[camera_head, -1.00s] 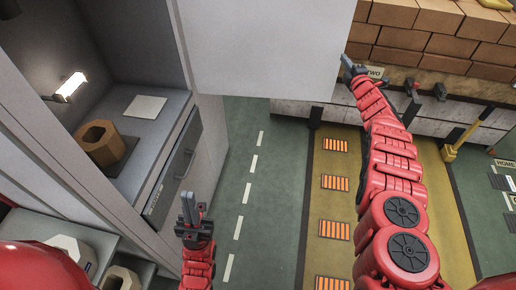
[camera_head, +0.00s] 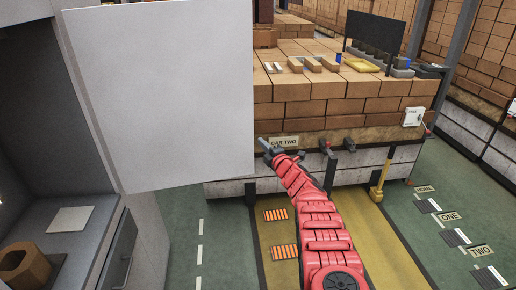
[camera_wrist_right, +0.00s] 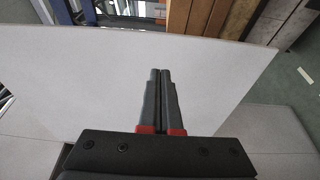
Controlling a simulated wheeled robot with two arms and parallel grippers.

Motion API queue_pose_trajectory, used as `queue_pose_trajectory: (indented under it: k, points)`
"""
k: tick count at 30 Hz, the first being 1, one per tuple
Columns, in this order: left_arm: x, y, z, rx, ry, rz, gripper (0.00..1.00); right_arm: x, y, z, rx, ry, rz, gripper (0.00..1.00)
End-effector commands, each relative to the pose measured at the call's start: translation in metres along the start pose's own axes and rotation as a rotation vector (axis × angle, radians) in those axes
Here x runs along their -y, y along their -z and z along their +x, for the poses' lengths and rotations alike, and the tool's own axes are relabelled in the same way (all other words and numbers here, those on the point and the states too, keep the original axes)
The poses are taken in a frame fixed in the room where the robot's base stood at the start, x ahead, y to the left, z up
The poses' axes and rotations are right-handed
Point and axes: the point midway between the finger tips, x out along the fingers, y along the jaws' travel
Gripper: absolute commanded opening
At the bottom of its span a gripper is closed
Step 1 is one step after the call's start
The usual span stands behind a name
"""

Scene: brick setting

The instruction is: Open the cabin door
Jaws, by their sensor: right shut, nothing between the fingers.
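The cabin door is a plain white panel (camera_head: 165,95) in the upper left of the head view. It stands swung out from the grey cabin (camera_head: 150,225), whose inside shows at the left. My right gripper (camera_head: 266,147) is at the door's lower right edge with its fingers shut and empty. In the right wrist view the shut fingers (camera_wrist_right: 161,75) point across the broad white door face (camera_wrist_right: 90,75). I cannot tell whether they touch it. My left gripper is not in the head view.
Inside the cabin are a brown hollow block (camera_head: 24,264) and a pale square plate (camera_head: 70,219). Behind my right arm stands a stack of brick loads (camera_head: 330,108) on a car labelled CAR TWO. The green floor (camera_head: 180,215) right of the cabin is clear.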

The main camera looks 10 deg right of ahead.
Motion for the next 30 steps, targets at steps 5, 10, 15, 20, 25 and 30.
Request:
queue_pose_trajectory:
  k: [5,10,15,20,25,30]
  points:
    - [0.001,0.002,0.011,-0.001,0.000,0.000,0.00,-0.003,-0.004,-0.009,-0.003,0.000,0.000,0.00]
    - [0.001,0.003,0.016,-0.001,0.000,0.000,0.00,-0.002,-0.014,-0.023,-0.002,-0.001,-0.002,0.00]
    - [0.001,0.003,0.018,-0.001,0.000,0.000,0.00,-0.001,-0.028,-0.043,0.001,0.000,0.000,0.00]
    - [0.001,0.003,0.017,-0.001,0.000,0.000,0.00,-0.001,-0.040,-0.062,0.001,-0.001,-0.001,0.00]
    - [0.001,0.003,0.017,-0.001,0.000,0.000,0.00,0.000,-0.048,-0.075,-0.001,-0.001,0.000,0.00]
    - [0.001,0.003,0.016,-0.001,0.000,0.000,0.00,0.000,-0.051,-0.080,-0.001,0.000,0.000,0.00]
